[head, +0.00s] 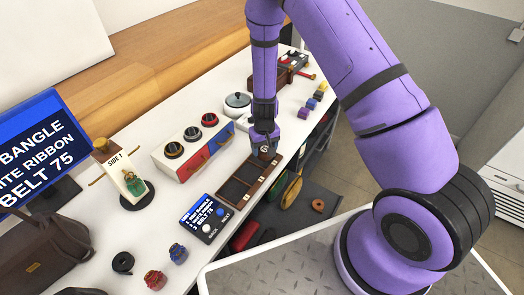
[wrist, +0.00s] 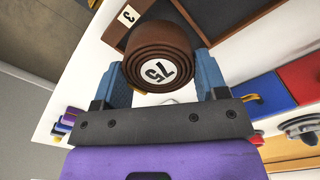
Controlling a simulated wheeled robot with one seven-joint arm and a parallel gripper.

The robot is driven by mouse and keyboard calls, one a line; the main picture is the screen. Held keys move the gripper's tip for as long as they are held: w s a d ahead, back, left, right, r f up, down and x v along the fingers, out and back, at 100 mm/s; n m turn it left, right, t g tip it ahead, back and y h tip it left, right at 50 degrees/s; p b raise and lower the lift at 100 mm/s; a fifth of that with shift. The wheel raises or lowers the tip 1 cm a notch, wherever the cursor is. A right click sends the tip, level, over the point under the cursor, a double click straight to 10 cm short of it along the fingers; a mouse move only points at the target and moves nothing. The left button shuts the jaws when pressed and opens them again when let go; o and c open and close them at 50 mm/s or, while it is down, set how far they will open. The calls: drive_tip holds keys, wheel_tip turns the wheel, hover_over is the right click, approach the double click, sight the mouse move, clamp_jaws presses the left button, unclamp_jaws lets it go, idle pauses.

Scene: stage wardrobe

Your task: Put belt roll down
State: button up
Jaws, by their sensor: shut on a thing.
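The belt roll (wrist: 150,42) is a brown coil with a white round label reading 75. In the wrist view it sits between the two blue fingers of my gripper (wrist: 161,74), which is shut on it. In the head view my gripper (head: 265,148) is over the far end of the dark wooden tray (head: 236,190) on the white counter, and the roll is mostly hidden. In the wrist view the roll appears in front of the tray's edge, beside the number 3 tag (wrist: 128,16). Whether it touches the tray cannot be told.
A drawer unit (head: 190,146) with red and blue fronts stands left of the tray. A small control panel (head: 207,217) is at its near end. A black roll (head: 122,262) lies at the near left.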

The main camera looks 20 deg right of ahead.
sight(262, 151)
drive_tip(key=shift+w+a, duration=0.15)
drive_tip(key=shift+w, duration=0.7)
drive_tip(key=shift+f, duration=1.8)
drive_tip(key=o, duration=1)
drive_tip(key=shift+f, duration=0.15)
drive_tip(key=shift+c, duration=0.2)
